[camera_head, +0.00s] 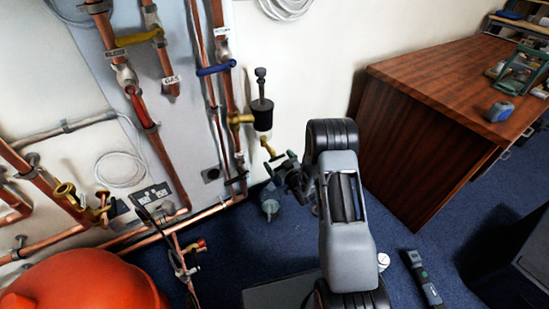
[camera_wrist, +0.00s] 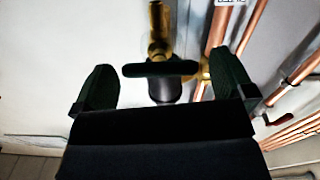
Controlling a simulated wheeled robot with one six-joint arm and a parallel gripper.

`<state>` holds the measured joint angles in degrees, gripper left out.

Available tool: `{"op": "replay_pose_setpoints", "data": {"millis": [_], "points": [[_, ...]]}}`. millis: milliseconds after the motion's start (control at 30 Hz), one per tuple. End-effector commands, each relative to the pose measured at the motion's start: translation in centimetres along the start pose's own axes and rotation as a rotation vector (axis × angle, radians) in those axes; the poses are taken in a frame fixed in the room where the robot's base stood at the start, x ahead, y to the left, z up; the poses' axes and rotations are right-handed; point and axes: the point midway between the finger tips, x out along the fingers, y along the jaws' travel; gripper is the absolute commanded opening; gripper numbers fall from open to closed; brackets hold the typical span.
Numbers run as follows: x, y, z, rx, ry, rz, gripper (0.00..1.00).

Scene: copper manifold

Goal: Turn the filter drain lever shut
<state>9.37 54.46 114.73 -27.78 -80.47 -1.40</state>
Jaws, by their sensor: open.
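The filter is a black cylinder (camera_head: 262,113) with a brass side fitting, mounted beside the copper pipes in the head view. A brass drain (camera_head: 268,149) hangs below it. My gripper (camera_head: 277,164) is just below and in front of this drain, partly hidden by my own wrist. In the wrist view my gripper (camera_wrist: 165,85) is open, one dark finger on each side. A black bar, seemingly the drain lever (camera_wrist: 160,69), lies crosswise between the fingers, in front of a brass stem (camera_wrist: 160,28). Its left end looks very close to the left finger; I cannot tell whether they touch.
Copper pipes with a blue lever (camera_head: 216,69), a yellow lever (camera_head: 139,38) and a red lever (camera_head: 141,107) run left of the filter. An orange-red vessel (camera_head: 85,290) stands at lower left. A wooden desk (camera_head: 430,120) is at right. A torch (camera_head: 424,278) lies on the blue floor.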

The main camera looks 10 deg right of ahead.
Motion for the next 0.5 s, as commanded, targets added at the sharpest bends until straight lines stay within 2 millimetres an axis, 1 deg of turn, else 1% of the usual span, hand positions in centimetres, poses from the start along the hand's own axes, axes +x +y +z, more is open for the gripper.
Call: {"op": "replay_pose_setpoints", "data": {"millis": [33,200,333,500], "points": [[0.8,-0.1,0.1,-0.001,0.002,-0.001,1.00],[2.4,-0.1,0.1,-0.001,0.000,-0.001,1.00],[3.1,0.0,0.0,0.000,0.000,0.000,1.00],[3.3,0.0,0.0,0.001,-0.001,0.000,1.00]]}}
